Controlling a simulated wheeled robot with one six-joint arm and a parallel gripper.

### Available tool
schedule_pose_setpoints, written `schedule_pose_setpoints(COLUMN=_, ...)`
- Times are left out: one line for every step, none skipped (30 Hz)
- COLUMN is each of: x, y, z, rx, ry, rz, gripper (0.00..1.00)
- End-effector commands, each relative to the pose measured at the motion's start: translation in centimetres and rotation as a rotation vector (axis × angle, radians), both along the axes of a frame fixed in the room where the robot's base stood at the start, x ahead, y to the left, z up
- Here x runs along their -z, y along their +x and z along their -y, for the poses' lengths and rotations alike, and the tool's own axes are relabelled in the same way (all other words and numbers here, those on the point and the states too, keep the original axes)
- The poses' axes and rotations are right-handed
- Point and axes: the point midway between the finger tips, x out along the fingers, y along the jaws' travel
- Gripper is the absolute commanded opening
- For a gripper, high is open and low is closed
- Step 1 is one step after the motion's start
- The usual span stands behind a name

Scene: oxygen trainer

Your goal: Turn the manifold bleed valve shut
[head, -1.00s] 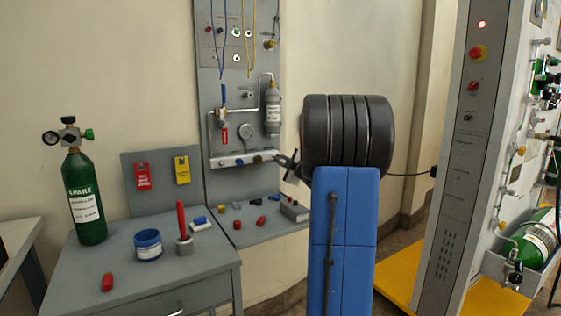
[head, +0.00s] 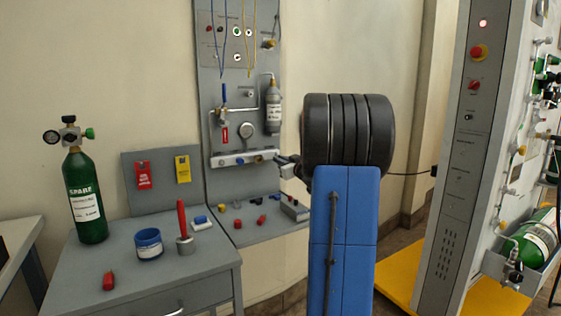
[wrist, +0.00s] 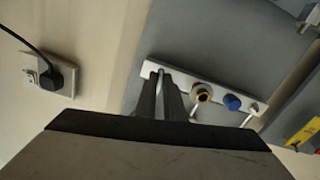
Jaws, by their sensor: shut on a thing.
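The manifold (head: 228,160) is a pale bar low on the grey wall panel; it also shows in the wrist view (wrist: 215,95). My gripper (head: 284,160) is at the bar's right end in the head view. In the wrist view my gripper (wrist: 162,80) has its two dark fingers close together at the bar's left end, shut on a small part there, the manifold bleed valve. The fingers hide most of it, so its handle angle cannot be told. A brass fitting (wrist: 202,93) and a blue knob (wrist: 232,102) sit beside the fingers on the bar.
A grey shelf (head: 262,232) with small coloured parts lies below the manifold. A bench with a green spare cylinder (head: 85,195) and a blue tub (head: 149,245) stands left. A tall grey cabinet (head: 470,150) stands right. A black plug (wrist: 68,75) sits in a wall socket.

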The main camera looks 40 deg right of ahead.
Motion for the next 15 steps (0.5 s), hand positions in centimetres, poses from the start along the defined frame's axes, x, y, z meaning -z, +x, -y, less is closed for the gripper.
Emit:
schedule_pose_setpoints(x=0.08, y=0.00, z=0.04, rx=0.001, ry=0.031, rz=0.007, gripper=0.00)
schedule_pose_setpoints(x=0.09, y=-0.01, z=0.03, rx=0.001, ry=0.050, rz=0.010, gripper=0.00)
schedule_pose_setpoints(x=0.09, y=0.00, z=0.02, rx=0.001, ry=0.073, rz=0.016, gripper=0.00)
schedule_pose_setpoints(x=0.09, y=0.01, z=0.01, rx=0.001, ry=0.090, rz=0.020, gripper=0.00)
schedule_pose_setpoints(x=0.09, y=0.01, z=0.00, rx=0.001, ry=0.104, rz=0.023, gripper=0.00)
schedule_pose_setpoints(x=0.09, y=0.00, z=-0.01, rx=0.001, ry=0.124, rz=0.028, gripper=0.00)
schedule_pose_setpoints(x=0.09, y=0.00, z=-0.01, rx=0.001, ry=0.136, rz=0.031, gripper=0.00)
schedule_pose_setpoints(x=0.10, y=0.00, z=-0.02, rx=0.001, ry=0.148, rz=0.034, gripper=0.00)
schedule_pose_setpoints(x=0.11, y=0.01, z=-0.03, rx=0.001, ry=0.161, rz=0.037, gripper=0.00)
schedule_pose_setpoints(x=0.11, y=0.01, z=-0.03, rx=0.001, ry=0.171, rz=0.039, gripper=0.00)
schedule_pose_setpoints(x=0.11, y=0.01, z=-0.03, rx=0.001, ry=0.179, rz=0.041, gripper=0.00)
schedule_pose_setpoints(x=0.11, y=0.01, z=-0.04, rx=0.001, ry=0.188, rz=0.043, gripper=0.00)
schedule_pose_setpoints(x=0.11, y=0.01, z=-0.04, rx=0.001, ry=0.194, rz=0.045, gripper=0.00)
schedule_pose_setpoints(x=0.11, y=0.01, z=-0.05, rx=0.001, ry=0.199, rz=0.046, gripper=0.00)
schedule_pose_setpoints(x=0.11, y=0.01, z=-0.05, rx=0.001, ry=0.205, rz=0.047, gripper=0.00)
